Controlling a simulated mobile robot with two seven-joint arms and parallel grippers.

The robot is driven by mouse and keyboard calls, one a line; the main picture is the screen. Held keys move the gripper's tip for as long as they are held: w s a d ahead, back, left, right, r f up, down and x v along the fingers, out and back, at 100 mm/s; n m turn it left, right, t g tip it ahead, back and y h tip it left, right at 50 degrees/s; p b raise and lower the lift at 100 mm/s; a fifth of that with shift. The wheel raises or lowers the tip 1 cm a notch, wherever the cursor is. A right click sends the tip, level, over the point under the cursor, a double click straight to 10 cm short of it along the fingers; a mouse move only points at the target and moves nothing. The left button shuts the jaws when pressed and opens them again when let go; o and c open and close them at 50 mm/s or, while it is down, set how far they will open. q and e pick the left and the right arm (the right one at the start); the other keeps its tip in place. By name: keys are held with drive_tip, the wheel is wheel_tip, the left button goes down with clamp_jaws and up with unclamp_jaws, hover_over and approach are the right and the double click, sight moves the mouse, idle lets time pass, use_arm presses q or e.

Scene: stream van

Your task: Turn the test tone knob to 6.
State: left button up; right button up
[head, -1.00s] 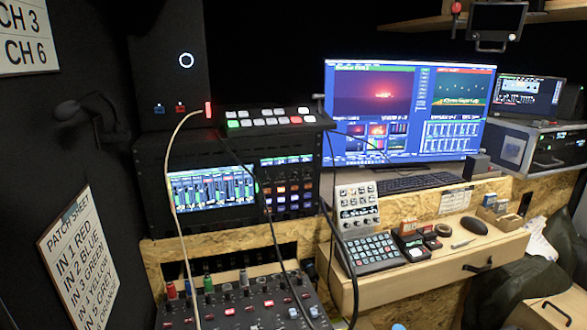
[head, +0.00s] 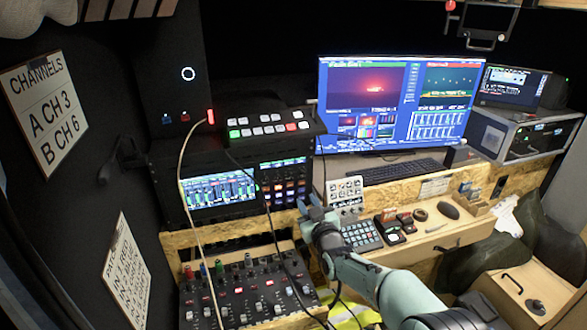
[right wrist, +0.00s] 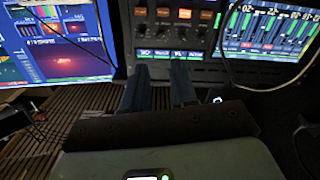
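My right gripper (head: 311,205) reaches in from the lower right, in front of the console. In the right wrist view its two fingers (right wrist: 160,78) are apart with nothing between them. A small pale panel with several knobs (head: 346,187) stands just right of the gripper, partly hidden by it. A mixer (head: 245,295) with several knobs and faders lies below and left of the gripper. No test tone label is readable, so I cannot tell which knob it is or where it points. My left gripper is not in view.
A pale cable (head: 196,215) and a dark cable (head: 268,215) hang in front of the rack screen (head: 218,190). A keypad (head: 361,236) and small boxes sit on the desk. The monitor (head: 395,105) stands behind. Signs (head: 50,105) hang at left.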

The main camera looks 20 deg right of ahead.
sight(291, 176)
drive_tip(key=w+p, duration=0.2)
drive_tip(key=w, duration=0.2)
drive_tip(key=w+p, duration=0.2)
drive_tip(key=w, duration=0.2)
drive_tip(key=w+p, duration=0.1)
drive_tip(key=w, duration=0.3)
drive_tip(key=shift+a+r+p, duration=0.25)
drive_tip(key=shift+a+p, duration=0.05)
drive_tip(key=shift+p, duration=0.1)
drive_tip(key=shift+w+f+p, duration=0.2)
drive_tip(key=shift+w+p, duration=0.1)
drive_tip(key=shift+w, duration=0.25)
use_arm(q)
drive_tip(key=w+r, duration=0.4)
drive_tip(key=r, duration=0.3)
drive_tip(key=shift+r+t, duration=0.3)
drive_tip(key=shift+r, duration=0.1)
use_arm(e)
drive_tip(key=shift+s, duration=0.1)
clamp_jaws()
